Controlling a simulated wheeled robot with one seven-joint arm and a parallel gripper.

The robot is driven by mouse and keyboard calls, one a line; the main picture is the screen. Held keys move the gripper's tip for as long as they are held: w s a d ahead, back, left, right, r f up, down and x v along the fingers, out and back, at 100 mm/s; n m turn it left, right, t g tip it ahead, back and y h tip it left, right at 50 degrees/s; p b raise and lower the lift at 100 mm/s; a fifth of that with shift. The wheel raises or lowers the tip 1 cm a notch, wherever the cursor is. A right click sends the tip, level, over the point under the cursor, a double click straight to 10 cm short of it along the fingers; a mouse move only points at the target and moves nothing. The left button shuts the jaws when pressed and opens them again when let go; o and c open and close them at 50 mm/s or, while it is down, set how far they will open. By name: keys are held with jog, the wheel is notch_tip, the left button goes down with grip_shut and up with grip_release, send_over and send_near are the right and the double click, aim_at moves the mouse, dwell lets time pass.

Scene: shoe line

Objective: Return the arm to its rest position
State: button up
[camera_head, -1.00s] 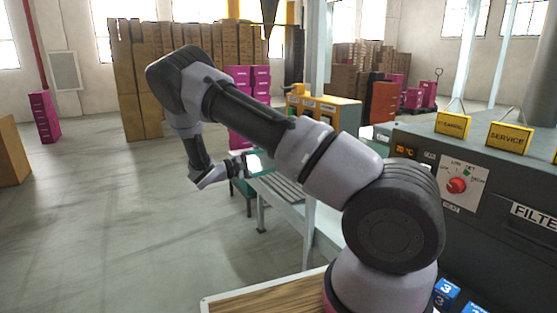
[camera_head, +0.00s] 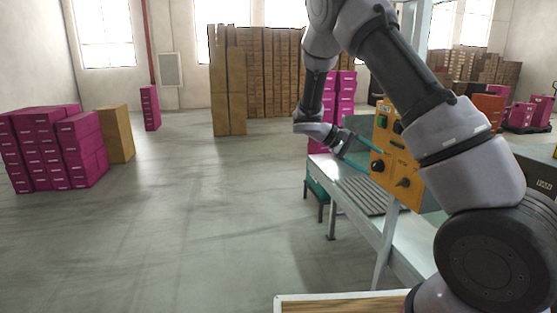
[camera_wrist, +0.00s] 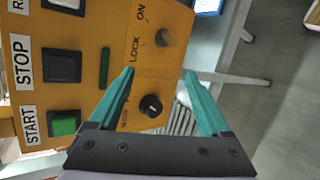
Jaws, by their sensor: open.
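My gripper (camera_wrist: 160,75) is open in the wrist view, with two teal fingers apart and nothing between them. Behind the fingers is a yellow control panel (camera_wrist: 85,90) with a green START button (camera_wrist: 64,123), a dark STOP button (camera_wrist: 62,65) and two knobs. In the head view, my arm rises at the right and bends down, so the gripper (camera_head: 368,143) is beside the yellow panel (camera_head: 398,160). Whether the fingers touch the panel cannot be told.
A grey metal table (camera_head: 345,180) with a ribbed section stands below the gripper. Stacked magenta boxes (camera_head: 50,150) stand at the left, and tall cardboard stacks (camera_head: 270,75) at the back. The floor (camera_head: 190,220) at centre left is clear.

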jog(key=s+a+r+m+t+y, duration=0.2)
jog(key=s+r+m+t+y, duration=0.1)
jog(key=s+r+y, duration=0.4)
jog(key=s+a+r+m+t+y, duration=0.3)
jog(key=s+r+t+y, duration=0.2)
jog(key=s+r, duration=0.9)
jog(key=s+y, duration=0.2)
jog(key=s, duration=0.3)
jog(key=shift+a+r, duration=0.15)
jog(key=shift+r, duration=0.1)
jog(key=shift+w, duration=0.1)
